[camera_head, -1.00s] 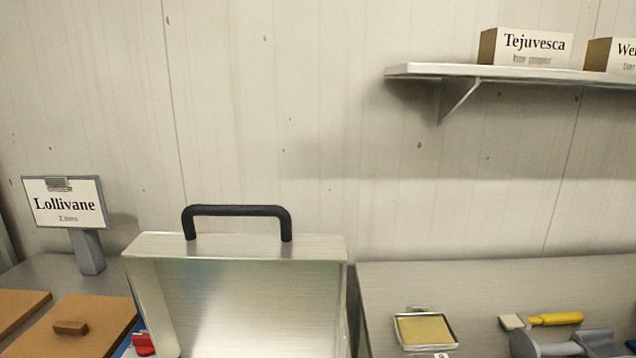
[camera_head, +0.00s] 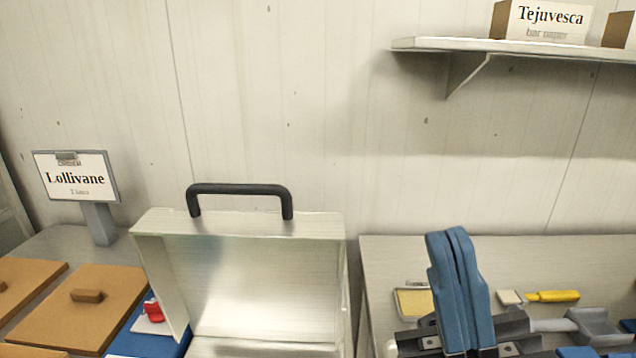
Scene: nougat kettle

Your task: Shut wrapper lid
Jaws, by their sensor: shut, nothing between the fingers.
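The wrapper lid (camera_head: 262,270) is a pale metal, box-like cover with a black bar handle (camera_head: 238,189) along its top edge. It stands raised, with its hollow inner side facing me. My gripper (camera_head: 452,236) has blue fingers and is at the lower right, pointing up. Its fingers are shut together with nothing between them. It is to the right of the lid and apart from it in the picture. The lower part of the wrapper is cut off by the bottom edge of the view.
A Lollivane sign (camera_head: 75,177) and brown boards (camera_head: 82,308) are at the left, with a red item (camera_head: 153,311) beside the lid. A framed yellow pad (camera_head: 412,302) and a yellow-handled tool (camera_head: 552,296) lie on the right counter. A shelf (camera_head: 450,45) with boxes juts out above.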

